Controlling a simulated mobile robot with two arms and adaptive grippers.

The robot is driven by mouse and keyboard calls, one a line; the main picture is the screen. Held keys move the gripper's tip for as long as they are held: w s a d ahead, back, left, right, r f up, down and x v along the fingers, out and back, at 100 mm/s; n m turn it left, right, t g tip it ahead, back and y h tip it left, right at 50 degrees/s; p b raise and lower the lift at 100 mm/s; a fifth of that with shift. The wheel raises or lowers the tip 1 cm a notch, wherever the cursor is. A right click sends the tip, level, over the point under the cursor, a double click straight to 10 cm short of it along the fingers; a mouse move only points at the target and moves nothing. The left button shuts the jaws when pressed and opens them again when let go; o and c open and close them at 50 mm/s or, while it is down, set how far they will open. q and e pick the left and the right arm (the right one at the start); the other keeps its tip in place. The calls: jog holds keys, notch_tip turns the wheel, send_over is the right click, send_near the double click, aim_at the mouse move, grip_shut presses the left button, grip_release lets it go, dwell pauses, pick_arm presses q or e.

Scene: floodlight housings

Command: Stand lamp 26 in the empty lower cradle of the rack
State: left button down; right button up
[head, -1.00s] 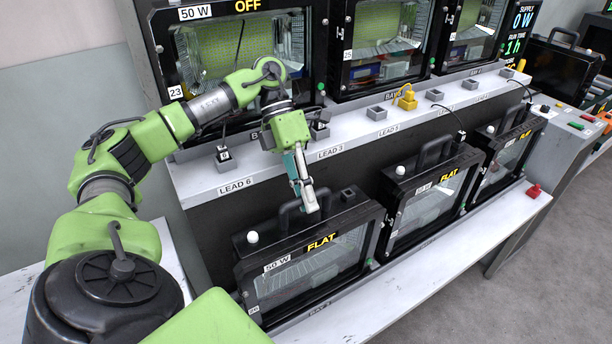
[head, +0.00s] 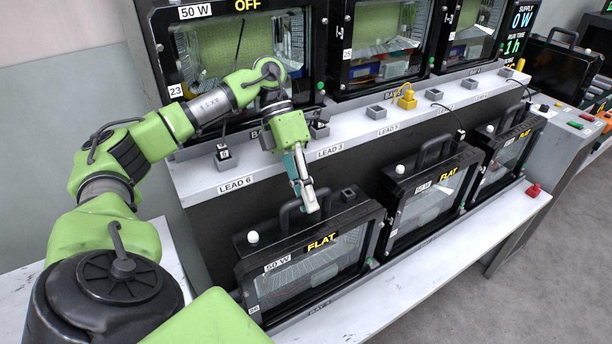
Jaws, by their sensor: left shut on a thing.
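Lamp 26 (head: 312,262) is a black floodlight housing with a glass front, marked 50 W and FLAT. It stands upright at the left end of the rack's lower row, in line with the other lower lamps. Its base is close to the lower ledge (head: 385,290); I cannot tell if it bears fully on the cradle, which is hidden behind and under it. My left gripper (head: 309,204) is shut on the lamp's top handle (head: 287,215), with the fingers coming down from above. My right gripper is not in view.
Two other FLAT lamps (head: 428,208) (head: 505,158) stand to the right in the lower row. Lamp 23 (head: 235,60) and others fill the upper row. The shelf between carries grey sockets (head: 376,112) and a yellow plug (head: 406,98).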

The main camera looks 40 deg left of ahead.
pick_arm(q)
jog(key=shift+f, duration=0.2)
jog(key=c, duration=2)
grip_release()
jog(key=shift+s+d, duration=0.1)
jog(key=shift+o, duration=0.2)
jog(key=shift+s+f, duration=0.1)
jog(key=shift+f, duration=0.15)
jog(key=shift+a+r, duration=0.2)
jog(key=shift+r, duration=0.2)
jog(key=v, duration=0.7)
jog(key=shift+r, duration=0.35)
